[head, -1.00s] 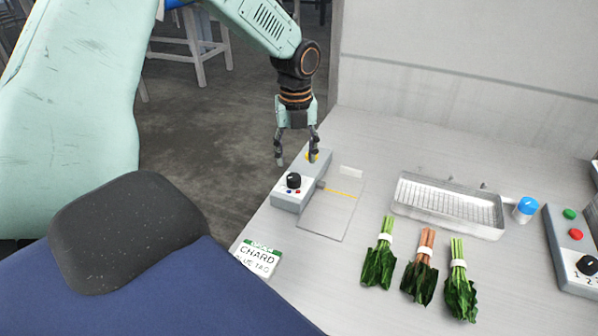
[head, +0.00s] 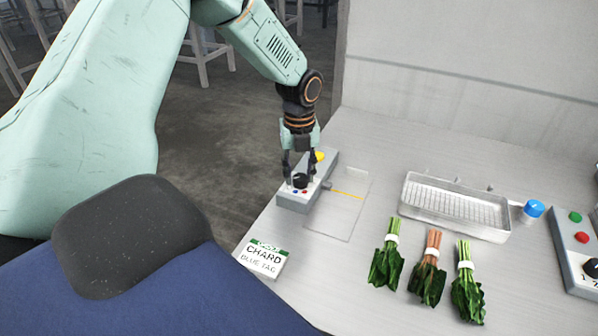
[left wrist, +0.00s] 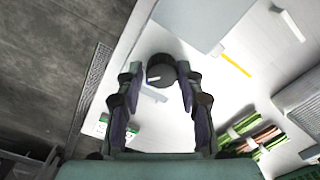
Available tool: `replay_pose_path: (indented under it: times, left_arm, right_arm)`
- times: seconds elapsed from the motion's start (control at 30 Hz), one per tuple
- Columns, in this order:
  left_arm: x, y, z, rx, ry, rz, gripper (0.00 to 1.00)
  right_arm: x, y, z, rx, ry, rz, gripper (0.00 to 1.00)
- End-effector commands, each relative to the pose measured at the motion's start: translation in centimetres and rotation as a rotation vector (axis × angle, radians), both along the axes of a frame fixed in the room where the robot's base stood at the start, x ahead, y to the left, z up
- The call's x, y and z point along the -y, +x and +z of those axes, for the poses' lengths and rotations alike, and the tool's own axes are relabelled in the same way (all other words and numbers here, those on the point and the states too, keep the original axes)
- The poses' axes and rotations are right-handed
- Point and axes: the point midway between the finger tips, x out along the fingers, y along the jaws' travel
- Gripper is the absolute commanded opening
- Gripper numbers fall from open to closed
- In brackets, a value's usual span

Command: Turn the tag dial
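The black tag dial (head: 300,180) sits on a grey control box (head: 325,168) at the table's left edge. Small blue and red marks lie on the box's pale face by the dial. My left gripper (head: 299,174) points down over the box, one finger on each side of the dial. In the left wrist view the dial (left wrist: 160,70), with a white pointer line, stands between the parted fingertips (left wrist: 158,76). Narrow gaps seem to show beside it; I cannot tell if either finger touches it. My right gripper is not in view.
A yellow button (head: 319,156) sits behind the dial. A card (head: 263,258) reads "CHARD BLUE TAG". A clear plate (head: 338,212) lies right of the box. Several greens bunches (head: 427,270), a metal tray (head: 455,208), a blue knob (head: 533,208) and another control box (head: 580,256) stand farther right.

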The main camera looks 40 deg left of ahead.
Motion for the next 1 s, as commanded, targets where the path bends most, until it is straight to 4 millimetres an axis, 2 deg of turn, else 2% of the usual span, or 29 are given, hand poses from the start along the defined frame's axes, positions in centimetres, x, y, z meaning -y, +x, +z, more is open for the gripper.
replay_pose_path:
  times: [0.03, 0.37, 0.67, 1.0]
  left_arm:
    - [0.0, -0.1, -0.1, -0.002, 0.000, -0.001, 0.29]
    - [0.0, -0.1, -0.1, -0.003, 0.000, 0.000, 0.02]
    - [0.0, -0.1, 0.1, -0.006, -0.001, 0.047, 0.02]
    - [0.1, -0.2, 0.3, -0.009, -0.001, 0.289, 0.02]
  right_arm:
    - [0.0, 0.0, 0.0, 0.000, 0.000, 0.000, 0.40]
    - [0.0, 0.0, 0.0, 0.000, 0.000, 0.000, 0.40]
    - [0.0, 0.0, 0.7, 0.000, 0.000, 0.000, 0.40]
    - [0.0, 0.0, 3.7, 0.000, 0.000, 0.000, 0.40]
